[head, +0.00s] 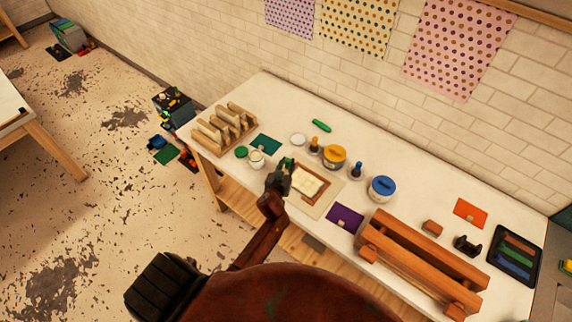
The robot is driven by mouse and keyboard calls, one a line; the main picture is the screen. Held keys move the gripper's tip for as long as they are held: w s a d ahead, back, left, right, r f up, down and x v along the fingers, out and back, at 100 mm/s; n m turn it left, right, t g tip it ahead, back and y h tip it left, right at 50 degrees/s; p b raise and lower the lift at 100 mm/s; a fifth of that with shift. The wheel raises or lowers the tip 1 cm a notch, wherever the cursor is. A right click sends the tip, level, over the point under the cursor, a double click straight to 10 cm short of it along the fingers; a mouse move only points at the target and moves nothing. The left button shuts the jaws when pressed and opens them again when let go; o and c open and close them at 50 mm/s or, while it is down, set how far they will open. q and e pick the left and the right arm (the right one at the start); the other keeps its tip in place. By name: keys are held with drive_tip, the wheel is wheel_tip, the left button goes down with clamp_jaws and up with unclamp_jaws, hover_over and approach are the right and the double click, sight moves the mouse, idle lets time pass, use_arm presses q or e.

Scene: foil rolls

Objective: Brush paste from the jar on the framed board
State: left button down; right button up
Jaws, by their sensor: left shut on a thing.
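My left gripper (283,176) is over the table at the left edge of the framed board. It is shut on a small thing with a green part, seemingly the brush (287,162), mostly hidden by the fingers. The framed board (322,198) has a brown frame around a pale panel and lies flat on a light sheet. The small white jar (257,160), with a pale top, stands just left of the gripper. A green round lid (241,152) lies beside the jar. Whether the brush touches the board cannot be told. My right gripper is not in view.
Behind the board stand a yellow tub (334,157), a blue-topped tub (382,189) and small bottles. A wooden rack (222,130) is at the left end. Long wooden beams (425,250) and a black tray (515,257) fill the right. A purple card (345,217) lies near the front edge.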

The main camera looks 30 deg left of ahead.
use_arm(q)
drive_tip(key=shift+r+p, duration=0.8)
drive_tip(key=shift+r, duration=0.45)
